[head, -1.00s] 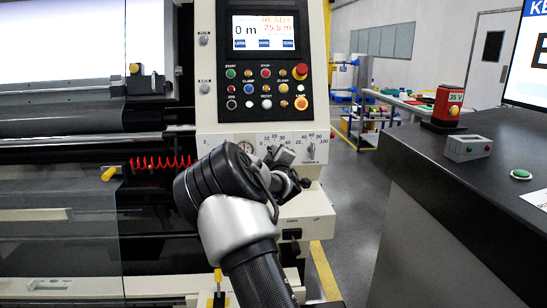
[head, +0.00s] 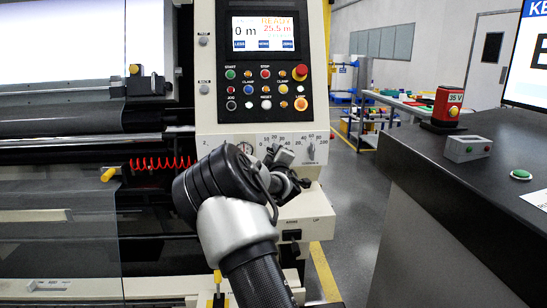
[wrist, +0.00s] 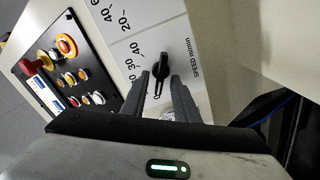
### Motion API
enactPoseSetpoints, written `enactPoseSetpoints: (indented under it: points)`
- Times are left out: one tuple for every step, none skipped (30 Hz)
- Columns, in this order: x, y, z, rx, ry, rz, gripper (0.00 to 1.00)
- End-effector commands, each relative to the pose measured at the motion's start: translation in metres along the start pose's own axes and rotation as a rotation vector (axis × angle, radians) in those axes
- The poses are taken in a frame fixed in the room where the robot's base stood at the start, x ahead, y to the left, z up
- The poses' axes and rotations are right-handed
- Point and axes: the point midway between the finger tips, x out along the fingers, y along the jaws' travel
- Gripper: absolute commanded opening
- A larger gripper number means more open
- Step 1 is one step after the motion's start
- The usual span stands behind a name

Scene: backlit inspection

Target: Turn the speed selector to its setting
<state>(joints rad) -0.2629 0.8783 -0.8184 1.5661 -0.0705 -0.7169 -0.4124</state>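The speed selector is a black pointer knob (wrist: 162,69) on the cream machine panel, beside the printing "SPEED m/min" in the wrist view. My gripper (wrist: 161,82) is open. One finger is on each side of the knob, with visible gaps, so it is not clamped. I cannot tell how deep the fingers reach around it. In the head view, my gripper (head: 284,158) is at the panel below the number scale and hides the speed knob.
A second knob (head: 311,151) with its own scale sits close right of my gripper. The button panel (head: 265,88) and lit screen (head: 264,32) are above. A red coiled hose (head: 160,163) hangs left. A dark counter (head: 465,190) stands right, beyond open floor.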

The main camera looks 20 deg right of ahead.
Motion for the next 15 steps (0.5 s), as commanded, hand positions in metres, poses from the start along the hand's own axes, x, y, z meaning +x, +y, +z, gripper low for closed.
enactPoseSetpoints:
  points:
    - [-0.002, 0.001, -0.001, 0.001, 0.000, 0.000, 0.27]
    - [-0.004, 0.001, -0.001, 0.001, 0.001, 0.001, 0.27]
    - [-0.008, 0.001, -0.001, 0.001, 0.000, 0.001, 0.27]
    - [-0.011, 0.002, -0.001, 0.002, 0.000, 0.001, 0.27]
    - [-0.016, 0.002, -0.001, 0.003, -0.001, 0.000, 0.27]
    - [-0.023, 0.002, -0.001, 0.003, 0.000, 0.000, 0.27]
    - [-0.029, 0.002, -0.002, 0.003, 0.000, -0.001, 0.27]
    - [-0.036, 0.002, -0.001, 0.003, -0.001, -0.001, 0.27]
    - [-0.045, 0.002, -0.002, 0.005, -0.001, 0.000, 0.27]
    - [-0.053, 0.002, -0.002, 0.004, -0.001, -0.001, 0.27]
    - [-0.061, 0.002, -0.002, 0.004, -0.002, -0.001, 0.27]
    - [-0.071, 0.002, -0.002, 0.005, -0.001, 0.000, 0.27]
    - [-0.078, 0.002, -0.002, 0.004, -0.001, -0.001, 0.27]
    - [-0.086, 0.002, -0.002, 0.004, -0.001, 0.000, 0.27]
    - [-0.096, 0.002, -0.001, 0.005, -0.002, -0.001, 0.27]
